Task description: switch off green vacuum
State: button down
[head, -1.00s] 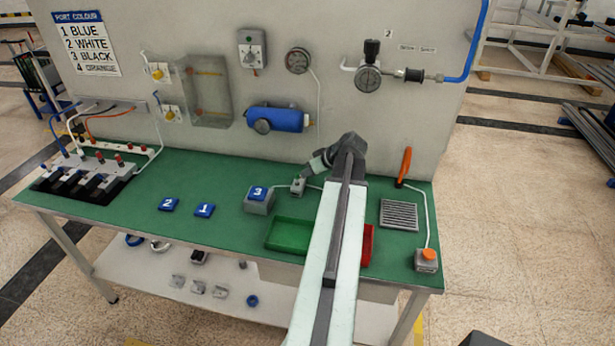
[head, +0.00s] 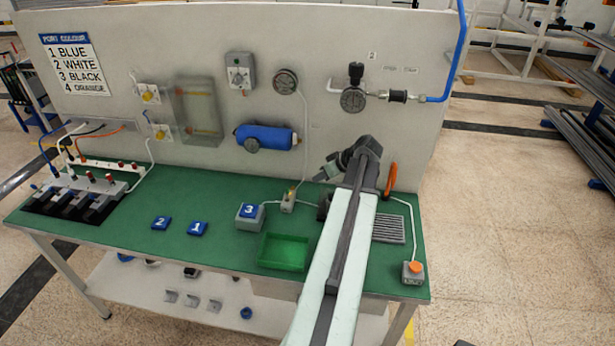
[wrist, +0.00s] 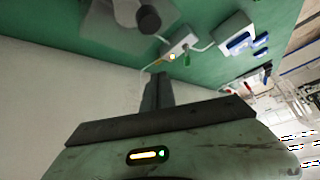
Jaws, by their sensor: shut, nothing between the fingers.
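A small grey box (head: 288,203) with a short upright part on top stands on the green bench, right of the grey block marked 3. In the wrist view this box (wrist: 180,41) has a cable, a small amber spot and a green bit at its near end. I see no label reading green vacuum. A green tray (head: 283,252) lies in front of it. My gripper (head: 320,176) is above and to the right of the small box, apart from it. In the wrist view my gripper (wrist: 158,78) is shut and empty, with its dark fingers below the box in the picture.
A dark round part (head: 324,206) is partly hidden by my arm; a vent grille (head: 389,229) and an orange-button box (head: 413,272) are to the right. Blue plates (head: 197,228) lie left. The back panel (head: 330,115) carries gauges and a blue tank (head: 265,137).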

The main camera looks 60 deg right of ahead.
aim_at(287, 193)
jog(key=shift+p+v, duration=0.5)
jog(key=shift+v, duration=0.8)
jog(key=shift+w+d, duration=0.1)
jog(key=shift+d, duration=0.05)
jog(key=shift+f+m+y, duration=0.1)
jog(key=shift+m+y, duration=0.2)
jog(key=d+y, duration=0.1)
jog(key=w+d+g+y+p, duration=0.1)
jog(key=d, duration=0.1)
jog(key=shift+w+m+y, duration=0.2)
jog(key=shift+m+y, duration=0.1)
jog(key=shift+m, duration=0.1)
jog(key=b+x, duration=0.4)
jog(key=x, duration=0.1)
jog(key=b+x, duration=0.4)
jog(key=x, duration=0.1)
jog(key=shift+s+f, duration=0.2)
jog(key=shift+f, duration=0.05)
jog(key=w+a, duration=0.1)
jog(key=w+a+r, duration=0.1)
jog(key=a, duration=0.1)
jog(key=shift+r+p, duration=0.1)
jog(key=shift+p, duration=0.25)
jog(key=shift+w+a, duration=0.2)
jog(key=shift+w, duration=0.05)
